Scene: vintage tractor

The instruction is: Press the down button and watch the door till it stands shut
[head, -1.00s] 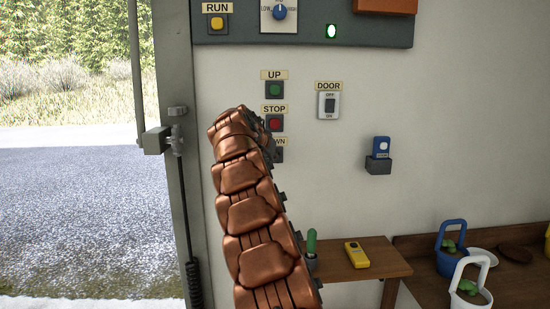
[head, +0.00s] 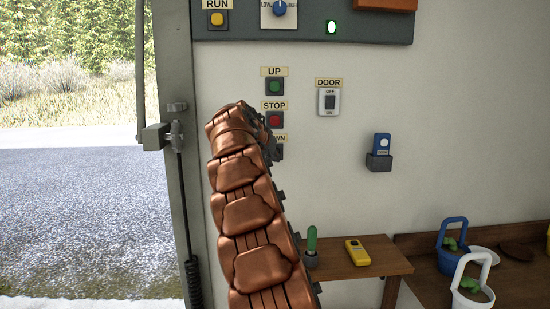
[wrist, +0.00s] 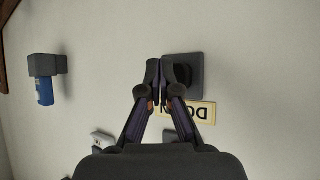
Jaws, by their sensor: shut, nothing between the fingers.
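The down button (head: 279,153) sits on the wall under a partly covered DOWN label (head: 281,138), below the STOP button (head: 274,120) and UP button (head: 275,87). My arm hides part of it in the head view. In the wrist view, the dark button box (wrist: 198,68) and its label (wrist: 205,113) appear upside down. My gripper (wrist: 160,64) is shut and empty, its fingertips in front of the box's left part. I cannot tell whether they touch the button. The doorway (head: 70,140) at the left stands open onto gravel and grass; no door panel shows across it.
A DOOR switch (head: 329,102) is on the wall to the right. A blue device (head: 381,146) sits in a grey holder (head: 379,163). A wooden shelf (head: 375,262) holds a yellow device (head: 357,253) and a small cactus (head: 312,241). A metal post (head: 176,200) edges the doorway.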

